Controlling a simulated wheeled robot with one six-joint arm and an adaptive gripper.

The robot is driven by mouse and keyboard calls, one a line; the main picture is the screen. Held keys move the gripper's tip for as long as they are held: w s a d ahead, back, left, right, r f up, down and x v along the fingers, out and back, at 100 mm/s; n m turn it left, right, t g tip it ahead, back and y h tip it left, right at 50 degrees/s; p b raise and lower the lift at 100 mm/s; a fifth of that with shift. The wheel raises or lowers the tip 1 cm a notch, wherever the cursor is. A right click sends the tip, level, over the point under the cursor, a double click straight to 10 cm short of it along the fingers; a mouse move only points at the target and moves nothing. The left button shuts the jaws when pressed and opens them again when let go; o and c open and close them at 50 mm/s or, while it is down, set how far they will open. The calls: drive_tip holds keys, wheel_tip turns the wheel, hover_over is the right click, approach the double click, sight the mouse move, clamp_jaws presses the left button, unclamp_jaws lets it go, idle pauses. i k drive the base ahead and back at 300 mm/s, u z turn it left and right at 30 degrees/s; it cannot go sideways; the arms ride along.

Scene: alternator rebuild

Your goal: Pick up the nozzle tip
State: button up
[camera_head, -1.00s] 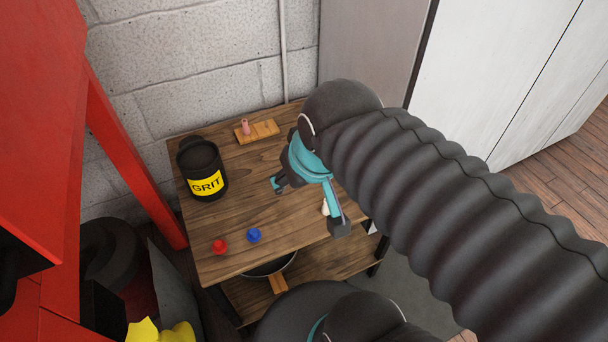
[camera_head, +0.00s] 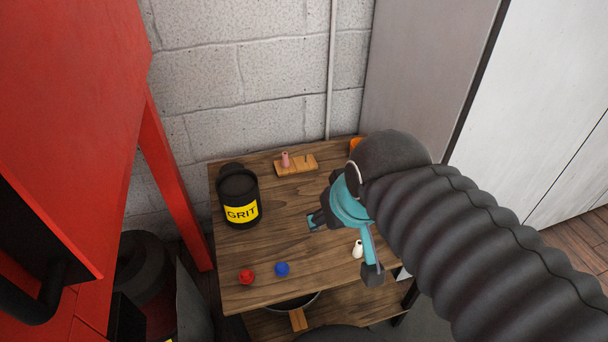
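A small pink upright piece (camera_head: 285,159), which looks like the nozzle tip, stands on a wooden block (camera_head: 309,163) at the back of the wooden table (camera_head: 290,225). A small white piece (camera_head: 357,249) stands near the table's right side; I cannot tell for sure which of the two is the nozzle tip. My gripper (camera_head: 345,247) is teal with dark finger pads. It is open over the right part of the table, its fingers spread to either side of the white piece in the picture. I see nothing held. Its height above the table is unclear.
A black container labelled GRIT (camera_head: 239,198) stands at the table's left. A red knob (camera_head: 246,276) and a blue knob (camera_head: 282,269) lie near the front edge. An orange thing (camera_head: 354,144) is partly hidden behind my arm. A red frame (camera_head: 172,180) stands left. The table's middle is clear.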

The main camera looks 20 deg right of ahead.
sight(357, 251)
drive_tip(key=k, duration=0.5)
drive_tip(key=z, duration=0.8)
drive_tip(key=k, duration=0.9)
drive_tip(key=u, duration=0.7)
drive_tip(key=i, duration=0.5)
drive_tip(key=u, duration=0.05)
